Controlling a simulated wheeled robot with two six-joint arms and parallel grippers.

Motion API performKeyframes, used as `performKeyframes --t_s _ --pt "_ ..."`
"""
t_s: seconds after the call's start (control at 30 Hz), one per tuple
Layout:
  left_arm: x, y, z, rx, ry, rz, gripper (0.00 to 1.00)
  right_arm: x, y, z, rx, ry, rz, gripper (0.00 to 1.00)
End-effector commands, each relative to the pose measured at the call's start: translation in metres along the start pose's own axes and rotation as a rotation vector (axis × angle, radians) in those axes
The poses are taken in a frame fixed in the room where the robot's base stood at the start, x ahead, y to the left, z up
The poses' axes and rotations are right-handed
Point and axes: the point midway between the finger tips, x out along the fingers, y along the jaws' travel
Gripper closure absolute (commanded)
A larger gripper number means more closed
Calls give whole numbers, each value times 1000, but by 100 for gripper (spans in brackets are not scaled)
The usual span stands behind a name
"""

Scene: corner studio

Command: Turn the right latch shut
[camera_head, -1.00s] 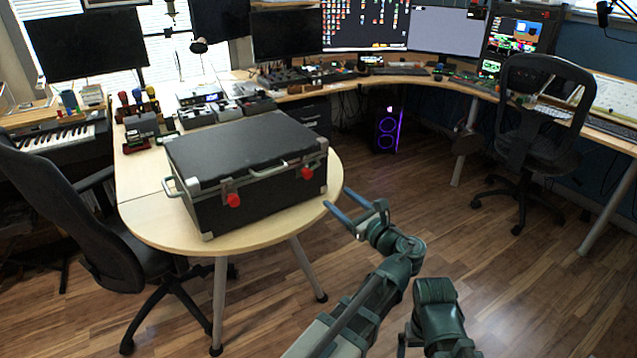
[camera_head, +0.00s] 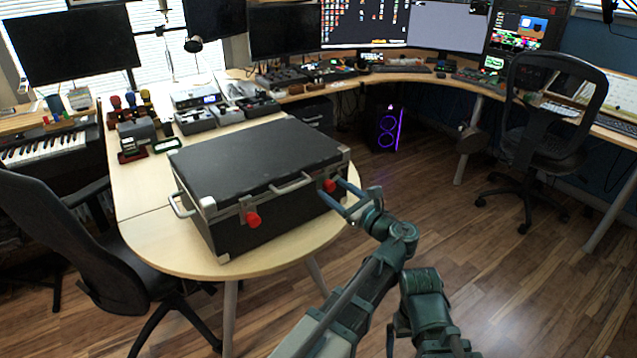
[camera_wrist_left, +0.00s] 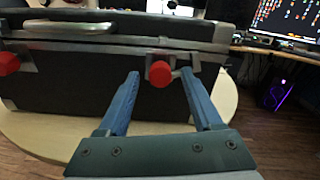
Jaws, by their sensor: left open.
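A black hard case (camera_head: 265,155) with metal edges and a front handle (camera_head: 291,183) lies closed-lidded on the round-ended table. Its right latch (camera_head: 329,185) has a red knob, and its left latch (camera_head: 252,218) has a matching one. My left gripper (camera_head: 337,198) is open at the right latch. In the left wrist view, the blue fingers (camera_wrist_left: 160,82) stand apart on either side of the right red knob (camera_wrist_left: 160,74). I cannot tell whether they touch it. The left red knob (camera_wrist_left: 9,63) shows at the left edge there. My right gripper is not in view.
The wooden table (camera_head: 145,235) has bare room in front of the case. Small devices (camera_head: 210,115) stand behind it. An office chair (camera_head: 75,255) is close at the left, another (camera_head: 550,125) stands right.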

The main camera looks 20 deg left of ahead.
Motion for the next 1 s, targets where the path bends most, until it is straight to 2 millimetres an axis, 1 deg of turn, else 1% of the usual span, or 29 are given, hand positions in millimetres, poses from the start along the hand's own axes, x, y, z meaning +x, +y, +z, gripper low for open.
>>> performKeyframes --t_s 0.33,0.37,0.5,0.67,0.7,0.73,1.0 --pt "0 -2 0 0 0 -1 33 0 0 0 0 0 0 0" --pt "0 -2 0 0 0 -1 35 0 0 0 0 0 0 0" --pt "0 -2 0 0 0 -1 60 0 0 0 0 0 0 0" --pt "0 -2 0 0 0 -1 89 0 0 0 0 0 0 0" --pt "0 -2 0 0 0 -1 96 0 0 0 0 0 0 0" --pt "0 -2 0 0 0 -1 100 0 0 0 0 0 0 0" --pt "0 -2 0 -11 0 -1 100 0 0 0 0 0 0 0"
